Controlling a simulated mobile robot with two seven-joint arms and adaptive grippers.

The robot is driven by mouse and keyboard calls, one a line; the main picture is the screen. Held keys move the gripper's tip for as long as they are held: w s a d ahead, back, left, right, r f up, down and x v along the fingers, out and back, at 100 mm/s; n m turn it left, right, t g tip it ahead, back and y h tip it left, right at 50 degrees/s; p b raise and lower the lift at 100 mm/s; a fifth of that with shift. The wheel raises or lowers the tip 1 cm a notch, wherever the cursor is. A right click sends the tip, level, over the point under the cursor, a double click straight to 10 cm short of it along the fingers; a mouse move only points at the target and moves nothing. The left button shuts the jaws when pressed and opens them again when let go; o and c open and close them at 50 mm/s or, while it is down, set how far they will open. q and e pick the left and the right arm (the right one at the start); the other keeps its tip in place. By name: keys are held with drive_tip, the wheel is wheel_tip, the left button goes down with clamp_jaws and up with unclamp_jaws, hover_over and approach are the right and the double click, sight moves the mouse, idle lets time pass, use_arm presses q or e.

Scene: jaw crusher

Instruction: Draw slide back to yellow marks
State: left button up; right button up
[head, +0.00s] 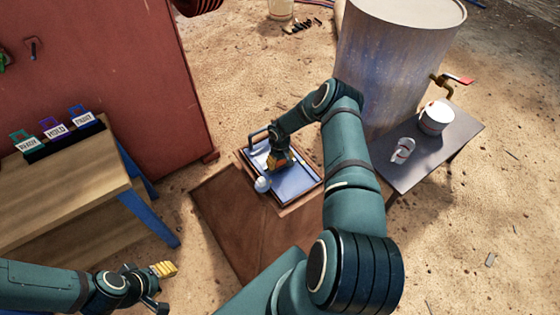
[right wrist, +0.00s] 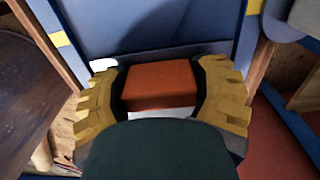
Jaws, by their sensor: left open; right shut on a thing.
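Yellow marks show on the frame's left rail (right wrist: 60,38) and right rail (right wrist: 255,7). My right gripper (head: 280,161) is low over the plate. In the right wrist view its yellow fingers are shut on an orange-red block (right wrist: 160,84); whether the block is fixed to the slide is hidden. My left gripper (head: 164,269) is open and empty at lower left, away from the slide.
A wooden bench (head: 70,185) stands left, a red cabinet (head: 120,80) behind, a grey table (head: 450,140) and drum (head: 390,60) right.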

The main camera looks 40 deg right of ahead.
sight(288, 175)
drive_tip(key=s, duration=0.1)
drive_tip(key=s+p, duration=0.1)
drive_tip(key=s, duration=0.1)
drive_tip(key=s+p, duration=0.1)
drive_tip(key=shift+s+a+r, duration=0.1)
drive_tip(key=shift+s+a, duration=0.2)
drive_tip(key=shift+s, duration=0.5)
drive_tip(key=o, duration=1.3)
wheel_tip(288, 175, up, 12)
